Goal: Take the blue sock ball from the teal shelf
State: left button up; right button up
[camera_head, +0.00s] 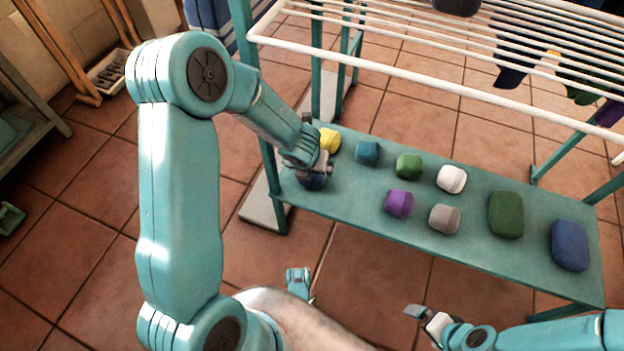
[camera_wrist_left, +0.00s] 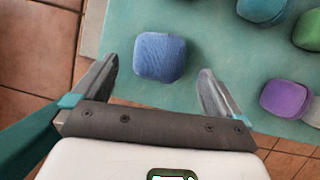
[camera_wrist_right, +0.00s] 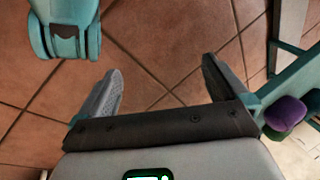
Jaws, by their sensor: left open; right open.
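The blue sock ball (camera_wrist_left: 160,57) sits on the teal shelf (camera_wrist_left: 215,30) in the left wrist view, between and just beyond the fingertips of my left gripper (camera_wrist_left: 160,85). My left gripper is open and no finger visibly touches the ball. In the head view the ball (camera_head: 314,182) is mostly hidden under my left gripper (camera_head: 308,168), at the left end of the shelf (camera_head: 340,200). My right gripper (camera_wrist_right: 160,85) is open and empty over the tiled floor. In the head view it (camera_head: 425,318) is in front of the shelf.
Yellow (camera_head: 329,140), teal (camera_head: 368,152), green (camera_head: 408,166), white (camera_head: 451,178), purple (camera_head: 399,203) and grey (camera_head: 444,218) sock balls share the shelf. A larger green bundle (camera_head: 506,214) and a larger blue one (camera_head: 570,245) lie right. A white-railed drying rack (camera_head: 420,78) stands above the shelf.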

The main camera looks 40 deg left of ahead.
pick_arm(q)
jog(key=b+x, duration=0.3)
jog(key=x, duration=0.3)
jog(key=shift+s+f, duration=0.1)
jog(key=shift+s, duration=0.05)
pick_arm(e)
jog(key=shift+t, duration=0.5)
jog(key=w+f, duration=0.1)
jog(key=f, duration=0.1)
jog(key=w+f, duration=0.1)
jog(key=shift+w+d+f, duration=0.15)
jog(key=shift+w+d, duration=0.1)
jog(key=shift+w, duration=0.05)
pick_arm(q)
jog(key=shift+c, duration=0.3)
jog(key=c, duration=0.9)
